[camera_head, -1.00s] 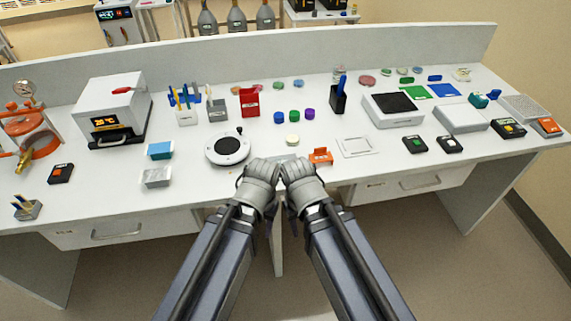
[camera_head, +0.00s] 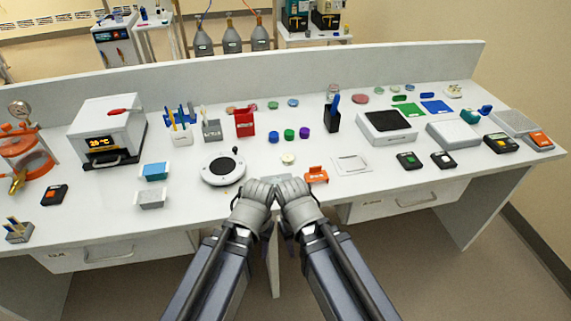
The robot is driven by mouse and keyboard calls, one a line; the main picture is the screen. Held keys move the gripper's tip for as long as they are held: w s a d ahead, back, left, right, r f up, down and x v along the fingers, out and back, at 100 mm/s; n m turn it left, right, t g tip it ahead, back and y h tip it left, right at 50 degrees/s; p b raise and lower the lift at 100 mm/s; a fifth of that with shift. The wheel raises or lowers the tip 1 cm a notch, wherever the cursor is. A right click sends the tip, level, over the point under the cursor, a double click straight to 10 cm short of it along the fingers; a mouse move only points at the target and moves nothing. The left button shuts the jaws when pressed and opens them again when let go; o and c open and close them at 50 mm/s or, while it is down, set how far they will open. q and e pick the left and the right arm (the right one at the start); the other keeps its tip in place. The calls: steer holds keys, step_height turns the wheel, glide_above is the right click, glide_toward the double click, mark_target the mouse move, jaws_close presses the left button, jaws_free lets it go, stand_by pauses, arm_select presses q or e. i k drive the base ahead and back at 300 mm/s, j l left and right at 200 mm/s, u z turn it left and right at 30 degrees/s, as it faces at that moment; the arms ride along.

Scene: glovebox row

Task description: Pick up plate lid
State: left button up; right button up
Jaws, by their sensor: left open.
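A thin, clear-looking rectangular piece with a pale rim, which looks like the plate lid (camera_head: 351,165), lies flat on the white bench (camera_head: 305,205) right of centre. My left gripper (camera_head: 262,184) and right gripper (camera_head: 288,184) are close together at the bench's front edge, left of the lid and apart from it. The left gripper is open, with nothing seen in it. The right gripper's fingers are too hidden to tell. A flat grey piece (camera_head: 283,178) shows partly behind the grippers.
An orange holder (camera_head: 316,175) stands between my right gripper and the lid. A round white device with a black top (camera_head: 223,167) is to the left. Two small black boxes (camera_head: 408,160) (camera_head: 443,160) lie right of the lid. Coloured caps (camera_head: 289,134) stand behind.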

mark_target(275, 180)
steer(key=j+z, duration=0.25)
steer(key=z, duration=0.15)
steer(key=k+j+z, duration=0.1)
steer(key=z, duration=0.3)
steer(key=j, duration=0.1)
